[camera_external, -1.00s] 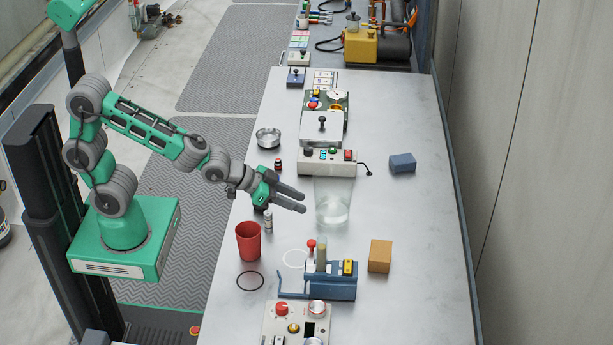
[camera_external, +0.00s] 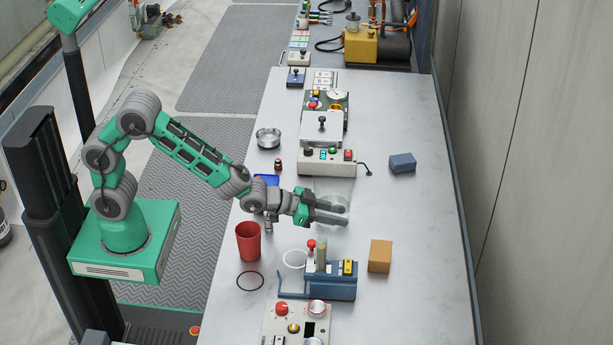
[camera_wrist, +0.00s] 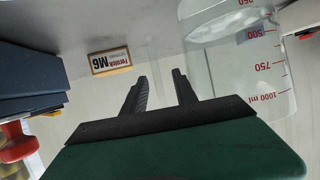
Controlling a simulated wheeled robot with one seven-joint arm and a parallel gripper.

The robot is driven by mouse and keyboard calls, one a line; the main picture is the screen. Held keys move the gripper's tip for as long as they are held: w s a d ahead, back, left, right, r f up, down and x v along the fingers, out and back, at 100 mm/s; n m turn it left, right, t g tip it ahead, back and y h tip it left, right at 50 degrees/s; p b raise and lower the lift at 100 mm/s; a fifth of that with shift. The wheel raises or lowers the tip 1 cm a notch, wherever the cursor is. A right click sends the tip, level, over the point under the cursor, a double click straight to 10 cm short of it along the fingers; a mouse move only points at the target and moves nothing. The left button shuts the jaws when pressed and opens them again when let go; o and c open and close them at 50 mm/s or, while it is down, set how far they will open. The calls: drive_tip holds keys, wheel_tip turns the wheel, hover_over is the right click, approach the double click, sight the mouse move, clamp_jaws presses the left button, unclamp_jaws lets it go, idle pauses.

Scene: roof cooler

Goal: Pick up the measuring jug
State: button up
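The measuring jug (camera_external: 333,187) is clear and stands on the bench in front of the control box. In the wrist view the jug (camera_wrist: 234,60) shows red volume marks and lies to the right of my fingers. My gripper (camera_external: 346,212) is open and reaches to the right at the jug's near side, its fingers covering the jug's lower part in the external view. I cannot tell whether the right finger touches the jug.
A blue fixture (camera_external: 332,288) with a red knob and a tan box (camera_external: 380,256) stand nearer the camera. A red cup (camera_external: 248,241) stands at the left edge. The control box (camera_external: 327,168) is just beyond the jug. A blue block (camera_external: 402,163) is farther right.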

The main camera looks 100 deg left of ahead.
clamp_jaws()
idle(1.2)
